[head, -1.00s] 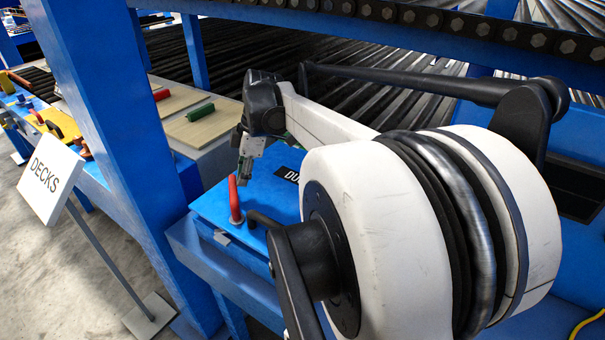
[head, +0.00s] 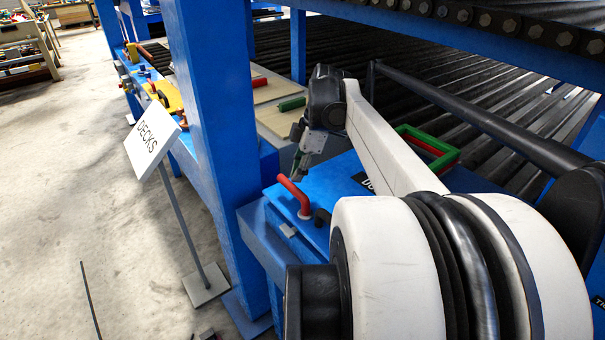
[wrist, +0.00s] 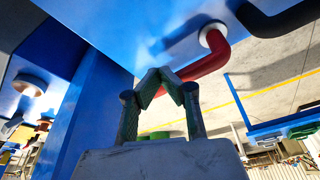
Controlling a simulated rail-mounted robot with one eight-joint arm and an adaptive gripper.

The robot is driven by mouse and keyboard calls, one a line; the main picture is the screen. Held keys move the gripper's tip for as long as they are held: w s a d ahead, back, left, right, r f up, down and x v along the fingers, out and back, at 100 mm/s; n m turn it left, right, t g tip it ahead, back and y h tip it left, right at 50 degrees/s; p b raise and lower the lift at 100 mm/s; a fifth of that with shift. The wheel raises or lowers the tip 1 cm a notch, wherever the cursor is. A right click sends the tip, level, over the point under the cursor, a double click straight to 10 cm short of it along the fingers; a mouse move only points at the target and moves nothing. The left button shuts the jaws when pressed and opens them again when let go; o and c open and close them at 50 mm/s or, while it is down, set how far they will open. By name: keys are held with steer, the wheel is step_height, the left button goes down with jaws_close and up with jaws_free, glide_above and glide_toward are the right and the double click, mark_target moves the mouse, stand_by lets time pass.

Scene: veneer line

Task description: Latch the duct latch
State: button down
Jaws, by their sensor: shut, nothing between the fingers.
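The red bent handle (head: 291,193), taken to be the duct latch, rises from a pale collar on a blue top beside a partly hidden black label (head: 362,182) reading "DU". It leans to the left. My gripper (head: 297,176) is just behind the handle's free end; I cannot tell whether they touch. In the wrist view the red handle (wrist: 205,62) runs from its white collar down to the left, passing behind my gripper (wrist: 153,76). The green fingers meet at their tips with nothing held. The latch's catch is not clearly visible.
A short black handle (head: 322,216) stands right beside the red one. A blue post (head: 213,130) rises on the left, near the DECKS sign (head: 153,140). Red and green frames (head: 428,147) and dark rollers lie behind my arm. Open floor is at the left.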

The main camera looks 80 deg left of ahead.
steer(key=shift+s, duration=0.15)
stand_by(0.5)
steer(key=w, duration=0.1)
steer(key=w+a+p, duration=0.1)
steer(key=w+a+r, duration=0.1)
steer(key=shift+w+p, duration=0.4)
steer(key=a+v, duration=0.1)
steer(key=v, duration=0.8)
steer(key=shift+s+a+r, duration=0.15)
steer(key=shift+r, duration=0.25)
